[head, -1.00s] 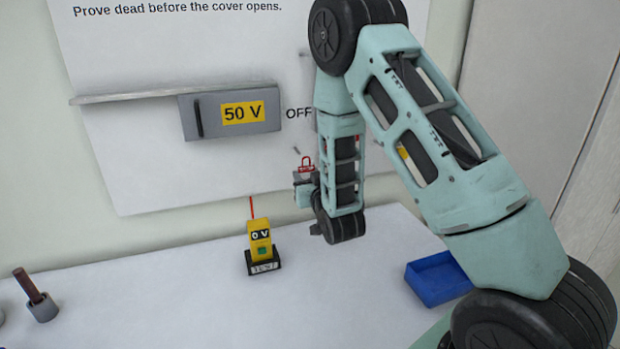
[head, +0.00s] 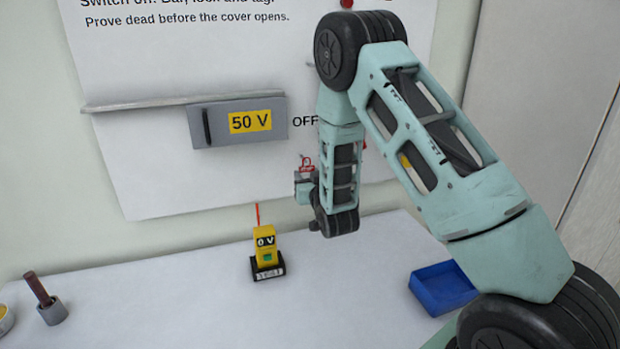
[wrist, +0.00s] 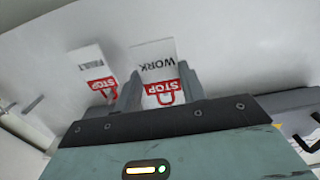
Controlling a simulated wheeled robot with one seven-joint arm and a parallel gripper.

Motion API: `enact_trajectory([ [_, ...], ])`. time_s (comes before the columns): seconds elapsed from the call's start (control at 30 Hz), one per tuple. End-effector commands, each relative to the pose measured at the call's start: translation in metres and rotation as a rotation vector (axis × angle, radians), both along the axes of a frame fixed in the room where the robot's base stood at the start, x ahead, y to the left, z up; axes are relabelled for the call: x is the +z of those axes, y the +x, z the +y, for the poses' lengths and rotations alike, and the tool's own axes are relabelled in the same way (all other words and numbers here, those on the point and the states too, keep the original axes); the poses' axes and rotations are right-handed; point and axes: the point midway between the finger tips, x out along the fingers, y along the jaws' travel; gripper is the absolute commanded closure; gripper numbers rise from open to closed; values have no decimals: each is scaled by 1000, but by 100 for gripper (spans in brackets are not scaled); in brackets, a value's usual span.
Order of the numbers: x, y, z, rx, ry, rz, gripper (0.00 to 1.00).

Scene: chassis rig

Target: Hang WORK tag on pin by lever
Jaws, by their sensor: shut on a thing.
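The WORK tag (wrist: 155,60) is a white card with a red STOP padlock print, upside down in the wrist view. It sits between the two fingers of my gripper (wrist: 160,85), which is shut on it in front of the white board. A second card, the FAULT tag (wrist: 92,68), hangs just left of the fingers. In the head view my gripper (head: 304,182) is mostly hidden behind my forearm, beside a small red padlock shape (head: 307,164). The OFF label (head: 304,121) shows above it. The lever and its pin cannot be made out, with my arm covering that part of the board.
A yellow tester (head: 266,250), a blue tray (head: 442,287) and a grey holder with a brown rod (head: 46,300) stand on the white bench.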

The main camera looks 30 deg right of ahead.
Motion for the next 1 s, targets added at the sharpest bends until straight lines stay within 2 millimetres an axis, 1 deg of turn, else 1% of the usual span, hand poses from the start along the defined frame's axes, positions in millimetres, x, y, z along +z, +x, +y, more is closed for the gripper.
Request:
enact_trajectory([
  [0.5,1,24,-7,1,-1,-2,80],
  [1.0,4,0,0,0,1,2,80],
])
